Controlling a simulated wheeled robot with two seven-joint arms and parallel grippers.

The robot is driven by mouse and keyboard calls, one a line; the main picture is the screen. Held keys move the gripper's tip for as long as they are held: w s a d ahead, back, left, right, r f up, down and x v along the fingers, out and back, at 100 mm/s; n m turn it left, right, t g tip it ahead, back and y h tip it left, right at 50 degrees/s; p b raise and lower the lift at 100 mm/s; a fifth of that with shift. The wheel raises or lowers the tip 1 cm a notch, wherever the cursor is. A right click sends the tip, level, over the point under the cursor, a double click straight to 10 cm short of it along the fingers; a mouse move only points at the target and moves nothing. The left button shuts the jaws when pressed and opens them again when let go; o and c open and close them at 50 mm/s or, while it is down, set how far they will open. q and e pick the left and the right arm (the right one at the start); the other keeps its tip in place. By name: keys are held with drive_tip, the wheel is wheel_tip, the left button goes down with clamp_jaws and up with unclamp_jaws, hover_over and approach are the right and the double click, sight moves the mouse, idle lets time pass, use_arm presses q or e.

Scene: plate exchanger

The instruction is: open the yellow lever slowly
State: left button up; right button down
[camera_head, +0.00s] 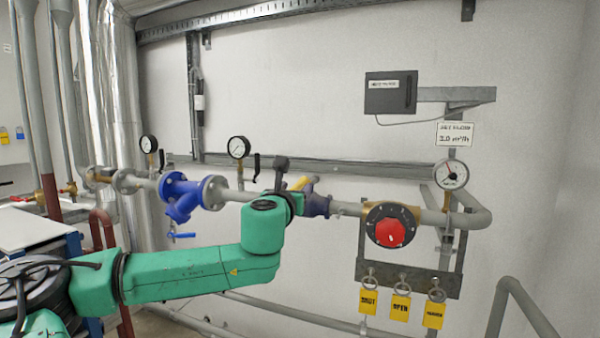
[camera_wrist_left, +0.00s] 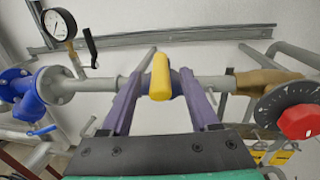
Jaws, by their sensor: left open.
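The yellow lever (camera_head: 301,183) sits on the grey pipe, partly hidden behind my left wrist in the head view. In the wrist view the yellow lever (camera_wrist_left: 160,77) points toward the camera, between the two purple fingers of my left gripper (camera_wrist_left: 158,88). The fingers are spread with a gap on each side of the lever; I see no grip on it. In the head view my left gripper (camera_head: 314,204) is at the pipe, its fingers mostly hidden by the wrist. My right gripper is not in view.
A blue valve (camera_head: 184,195) stands left on the pipe. A dial with a red knob (camera_head: 389,233) is to the right. Pressure gauges (camera_head: 239,147) rise above the pipe. Yellow tags (camera_head: 400,308) hang from a bracket below. A black handle (camera_wrist_left: 90,46) is near the left finger.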

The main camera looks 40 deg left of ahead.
sight(299, 181)
use_arm(q)
drive_tip(key=p+x, duration=0.1)
drive_tip(key=x, duration=0.3)
drive_tip(key=shift+w+a+f, duration=0.2)
drive_tip(key=shift+w+a, duration=0.05)
drive_tip(key=shift+w, duration=0.05)
drive_tip(key=shift+w+a+f, duration=0.1)
drive_tip(key=shift+w+a, duration=0.05)
drive_tip(key=shift+w, duration=0.35)
drive_tip(key=shift+s, duration=0.15)
drive_tip(key=shift+c, duration=0.9)
clamp_jaws()
